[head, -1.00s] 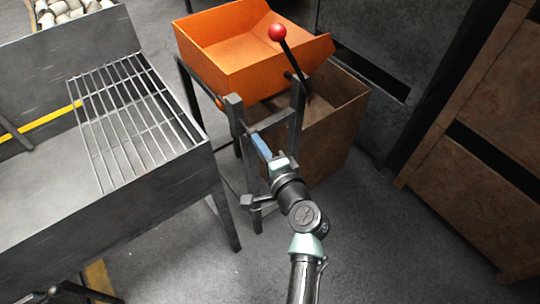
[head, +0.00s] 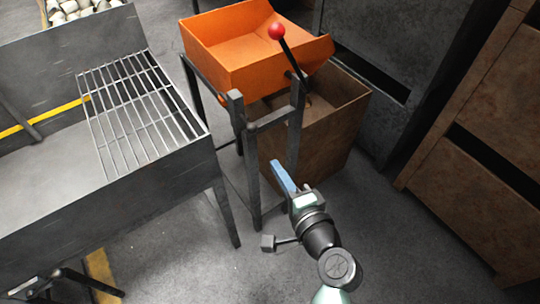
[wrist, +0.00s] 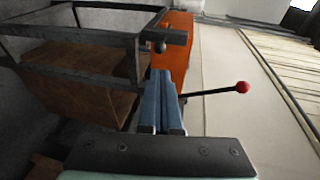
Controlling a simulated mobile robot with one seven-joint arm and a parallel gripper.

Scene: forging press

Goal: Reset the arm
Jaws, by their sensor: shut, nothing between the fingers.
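My gripper (head: 281,177) points up and away from me in the head view, in front of the frame that carries the lever. Its blue fingers are together and empty, and they fill the middle of the wrist view (wrist: 160,100). The lever with a red ball knob (head: 276,31) slants up to the left in front of the orange bin. In the wrist view the knob (wrist: 242,87) is to the right of the fingers. In the head view my gripper is apart from the lever and the dark stand.
An orange bin (head: 222,60) sits on the dark metal stand (head: 250,165). A brown box (head: 340,115) stands behind it. A grey trough with a grate (head: 140,120) is at left. Rusty cabinets (head: 470,210) are at right. Open floor (head: 390,230) lies between.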

